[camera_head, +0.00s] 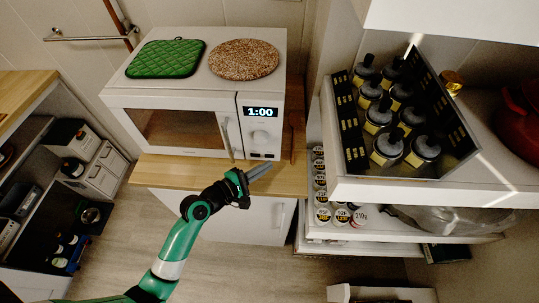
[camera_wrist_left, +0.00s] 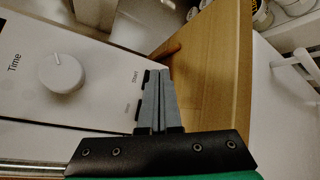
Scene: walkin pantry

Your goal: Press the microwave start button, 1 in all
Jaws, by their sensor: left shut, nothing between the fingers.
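The white microwave (camera_head: 190,96) stands on a wooden counter, its door shut and its display (camera_head: 261,112) reading 1:00. Its control panel has a round knob (camera_head: 260,137), which also shows in the left wrist view (camera_wrist_left: 61,72). Small dark buttons (camera_head: 262,155) sit at the panel's bottom. In the left wrist view the "Start" label (camera_wrist_left: 135,76) is just left of my fingers, with a dark button edge partly hidden behind them. My left gripper (camera_head: 268,166) is shut and empty, its tips close to the panel's lower right; I cannot tell whether they touch. My right gripper is not in view.
A green quilted pad (camera_head: 166,58) and a round speckled mat (camera_head: 244,59) lie on the microwave. The wooden counter (camera_head: 210,172) extends in front of it. White shelves with a bottle crate (camera_head: 435,165) stand at right. Open floor (camera_head: 240,268) lies below.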

